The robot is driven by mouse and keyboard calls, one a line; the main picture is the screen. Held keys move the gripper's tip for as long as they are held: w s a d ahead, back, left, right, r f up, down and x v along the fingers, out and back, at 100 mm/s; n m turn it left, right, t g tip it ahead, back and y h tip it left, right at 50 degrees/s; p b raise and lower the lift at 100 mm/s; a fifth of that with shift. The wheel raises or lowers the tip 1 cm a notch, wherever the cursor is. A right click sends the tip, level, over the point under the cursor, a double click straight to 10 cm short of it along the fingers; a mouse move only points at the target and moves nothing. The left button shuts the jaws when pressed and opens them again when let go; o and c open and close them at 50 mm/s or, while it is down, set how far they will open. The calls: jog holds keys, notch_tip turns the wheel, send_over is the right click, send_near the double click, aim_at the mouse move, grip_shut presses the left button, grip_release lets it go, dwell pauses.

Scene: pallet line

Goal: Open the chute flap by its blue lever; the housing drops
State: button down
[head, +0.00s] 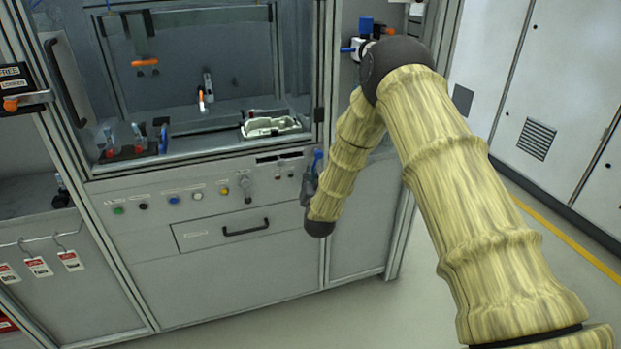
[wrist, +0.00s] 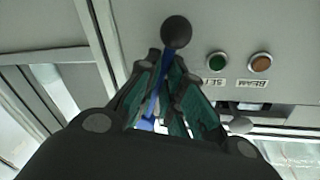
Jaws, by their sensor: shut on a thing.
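In the wrist view the blue lever (wrist: 151,106) runs between the fingers of my gripper (wrist: 166,68). A round black knob (wrist: 176,31) shows just beyond the fingertips, in line with the lever. My gripper is shut on the lever. In the head view my gripper (head: 308,186) is at the front panel of the machine, right of the drawer, with a bit of blue (head: 317,158) just above it. A silvery cast part (head: 270,126), perhaps the housing, lies on the cabinet's deck behind the frame. I cannot make out the chute flap.
Panel buttons (head: 173,200) run left of my gripper, above a drawer handle (head: 245,228). In the wrist view a green button (wrist: 217,62) and an orange button (wrist: 260,63) are close by. A frame post (head: 318,60) stands beside the cabinet opening. Floor at right is clear.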

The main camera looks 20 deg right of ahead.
jog(key=d+n+t+y+b, duration=0.1)
jog(key=d+n+b, duration=0.3)
jog(key=n, duration=0.6)
jog(key=shift+d+f+t+b, duration=0.15)
jog(key=shift+d+t+b, duration=0.25)
jog(key=shift+d, duration=0.7)
jog(key=shift+w+d+n, duration=0.1)
jog(key=shift+d+n, duration=0.1)
jog(key=shift+n, duration=0.1)
jog(key=c, duration=1.5)
grip_release()
jog(key=shift+c, duration=0.2)
jog(key=s+a+f, duration=0.1)
jog(key=s, duration=1)
jog(key=shift+s+a+f, duration=0.15)
jog(key=shift+s+f, duration=0.25)
